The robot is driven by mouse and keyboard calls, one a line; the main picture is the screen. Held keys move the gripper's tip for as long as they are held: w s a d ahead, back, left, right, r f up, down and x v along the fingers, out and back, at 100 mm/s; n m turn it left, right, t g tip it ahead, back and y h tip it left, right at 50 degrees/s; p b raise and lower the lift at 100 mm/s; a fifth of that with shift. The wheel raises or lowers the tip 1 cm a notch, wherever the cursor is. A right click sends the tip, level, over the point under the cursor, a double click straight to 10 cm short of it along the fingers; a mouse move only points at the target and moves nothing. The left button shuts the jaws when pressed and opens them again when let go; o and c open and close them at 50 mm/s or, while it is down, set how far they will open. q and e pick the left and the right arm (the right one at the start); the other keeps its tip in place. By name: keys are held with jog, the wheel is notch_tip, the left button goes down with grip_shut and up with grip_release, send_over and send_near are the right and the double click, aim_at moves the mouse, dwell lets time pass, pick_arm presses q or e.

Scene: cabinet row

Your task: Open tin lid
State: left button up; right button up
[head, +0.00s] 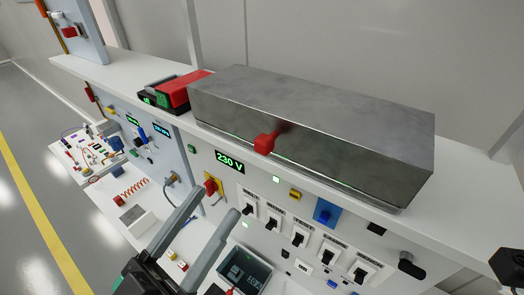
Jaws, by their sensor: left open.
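The tin is a long grey metal box (310,120) lying on the white shelf on top of the cabinet row. A red knob (264,144) sticks out from its front face. The lid looks closed, and the inside of the tin is hidden. My left gripper (218,204) is at the bottom centre, in front of the cabinet panel and below the tin. Its two grey fingers are spread apart with nothing between them, clear of the red knob. My right gripper does not show.
A red and black device (180,92) stands just left of the tin on the shelf. Below the tin, the panel carries several switches (300,238), a 230 V display (230,161) and a red knob on yellow (211,186). A lower bench holds small parts.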

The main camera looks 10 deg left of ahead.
aim_at(260, 150)
pick_arm(q)
jog(key=p+x, duration=0.1)
jog(key=x, duration=0.2)
jog(key=p+x, duration=0.1)
jog(key=x, duration=0.7)
jog(key=shift+w+d+f+p, duration=0.1)
jog(key=shift+d+f+p, duration=0.2)
jog(key=shift+f+p, duration=0.1)
grip_shut()
dwell(0.9)
